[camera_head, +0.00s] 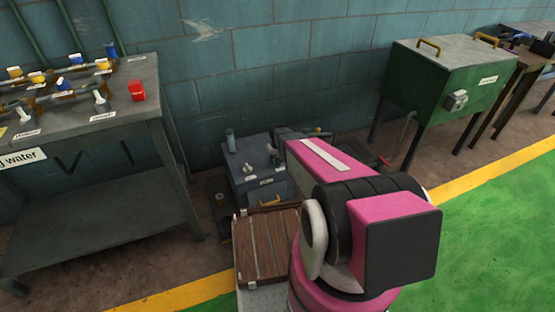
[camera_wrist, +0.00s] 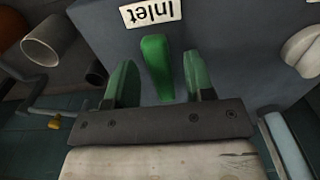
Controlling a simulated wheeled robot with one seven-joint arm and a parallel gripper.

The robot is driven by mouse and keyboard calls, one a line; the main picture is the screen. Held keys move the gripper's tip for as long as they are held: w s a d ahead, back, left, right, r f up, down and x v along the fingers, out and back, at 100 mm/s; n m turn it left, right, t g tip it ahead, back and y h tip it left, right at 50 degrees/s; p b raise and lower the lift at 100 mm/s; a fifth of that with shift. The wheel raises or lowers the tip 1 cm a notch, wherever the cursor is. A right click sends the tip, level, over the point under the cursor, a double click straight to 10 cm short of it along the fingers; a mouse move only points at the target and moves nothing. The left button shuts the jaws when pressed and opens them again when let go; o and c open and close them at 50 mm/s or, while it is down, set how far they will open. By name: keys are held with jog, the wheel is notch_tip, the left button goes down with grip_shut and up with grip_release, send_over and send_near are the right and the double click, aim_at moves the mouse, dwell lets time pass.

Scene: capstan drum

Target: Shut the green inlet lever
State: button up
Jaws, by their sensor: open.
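The green inlet lever (camera_wrist: 158,68) shows in the wrist view, standing out from a dark grey-blue face just below an upside-down "Inlet" label (camera_wrist: 150,12). My gripper (camera_wrist: 160,80) is open, with one green finger on each side of the lever. Gaps show between the lever and both fingers, the left one narrower. The lever's lower end is close to the gripper's dark bar; I cannot tell whether they touch. In the head view my pink arm hides the gripper and the lever.
A grey-blue cabinet (camera_head: 256,165) stands by the wall, with a slatted wooden crate (camera_head: 268,244) in front. A workbench (camera_head: 150,75) with valves is at left, a green box (camera_head: 445,85) on legs at right. A pipe end (camera_wrist: 48,42) and a white knob (camera_wrist: 302,50) flank the lever.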

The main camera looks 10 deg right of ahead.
grip_shut()
jog(key=shift+d+n, duration=0.15)
jog(key=shift+n, duration=0.15)
jog(key=n, duration=0.2)
jog(key=d+n, duration=0.1)
jog(key=shift+w+n, duration=0.3)
jog(key=shift+n, duration=0.1)
jog(key=n, duration=0.2)
jog(key=w+d+n, duration=0.1)
jog(key=n, duration=0.1)
jog(key=shift+d+n, duration=0.15)
jog(key=shift+n, duration=0.15)
jog(key=n, duration=0.1)
jog(key=w+n, duration=0.1)
jog(key=n, duration=0.2)
jog(key=shift+w+d, duration=0.3)
jog(key=shift+w+n, duration=0.4)
jog(key=shift+n, duration=0.85)
jog(key=shift+w+n, duration=0.4)
jog(key=shift+n, duration=0.85)
